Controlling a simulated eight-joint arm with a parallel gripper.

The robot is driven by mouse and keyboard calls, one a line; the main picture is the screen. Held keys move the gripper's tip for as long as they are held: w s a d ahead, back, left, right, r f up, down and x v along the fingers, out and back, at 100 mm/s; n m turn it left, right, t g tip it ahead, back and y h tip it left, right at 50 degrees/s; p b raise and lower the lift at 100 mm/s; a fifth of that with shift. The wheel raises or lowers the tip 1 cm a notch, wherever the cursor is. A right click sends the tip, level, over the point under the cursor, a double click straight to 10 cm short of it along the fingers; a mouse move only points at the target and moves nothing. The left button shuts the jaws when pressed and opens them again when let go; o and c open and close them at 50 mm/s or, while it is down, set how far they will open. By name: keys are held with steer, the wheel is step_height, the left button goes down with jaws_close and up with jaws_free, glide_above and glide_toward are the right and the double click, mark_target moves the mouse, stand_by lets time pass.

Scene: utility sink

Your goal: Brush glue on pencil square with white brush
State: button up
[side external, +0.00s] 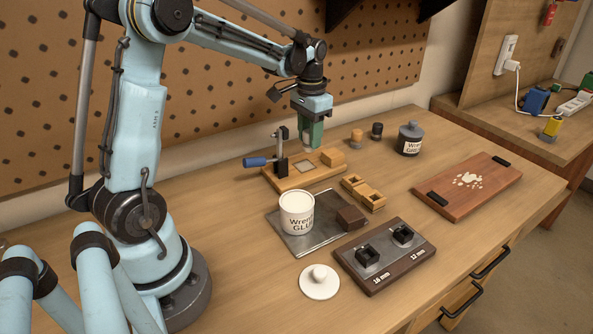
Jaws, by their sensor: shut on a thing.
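My gripper (307,140) is above the wooden board (285,182) near the back of the bench. It is shut on a pale, narrow thing, which looks like the white brush (303,134); its lower end is small and hard to make out. A pale square (304,166) shows on the board, just below the gripper; I cannot tell whether the brush touches it or whether it has a pencil outline. The white glue tub (297,214) stands upright on a grey metal tray (285,237), with its round white lid (320,284) lying on the bench.
A blue-handled clamp (281,150) rises at the board's left. A brown block (351,217) is on the tray. Small wooden holders (362,193), a dark-slotted block (383,256), a dark labelled jar (410,139) and a reddish board (469,187) stand to the right.

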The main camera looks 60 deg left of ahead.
step_height(320, 180, down, 6)
steer(key=shift+r, duration=0.1)
steer(key=shift+a+f, duration=0.25)
steer(key=shift+a, duration=0.45)
steer(key=shift+c, duration=0.3)
steer(key=shift+a, duration=1.2)
steer(key=shift+d, duration=1.6)
steer(key=shift+d+r, duration=0.15)
steer(key=shift+r, duration=0.45)
steer(key=shift+d+r, duration=0.15)
steer(key=shift+r, duration=3.35)
